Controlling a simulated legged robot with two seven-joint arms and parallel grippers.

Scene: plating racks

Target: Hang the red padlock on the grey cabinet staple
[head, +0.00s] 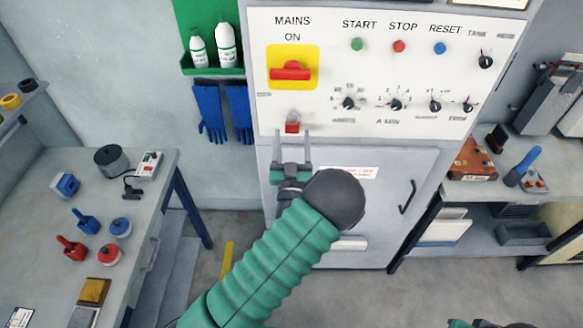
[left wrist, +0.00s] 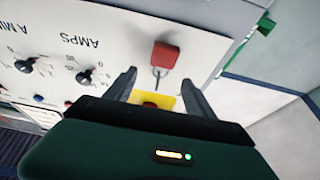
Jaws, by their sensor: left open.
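The red padlock (head: 292,127) is at the lower left of the white control panel, below the yellow mains switch plate. It also shows in the left wrist view (left wrist: 165,57), upside down, with its thin shackle towards the panel's switch. It appears to hang from the grey staple (head: 292,114), which is small and hard to make out; whether the shackle is fully through it I cannot tell. My left gripper (head: 292,135) is open, its fingers pointing up just below the padlock, apparently not gripping it. Only a sliver of my right gripper (head: 487,323) shows at the bottom edge.
The grey cabinet door (head: 390,165) has a black handle (head: 407,197) at right. The left bench (head: 125,200) holds several red and blue items. Blue gloves (head: 222,110) hang left of the panel, under a green bottle shelf (head: 212,70). A cluttered bench stands at right.

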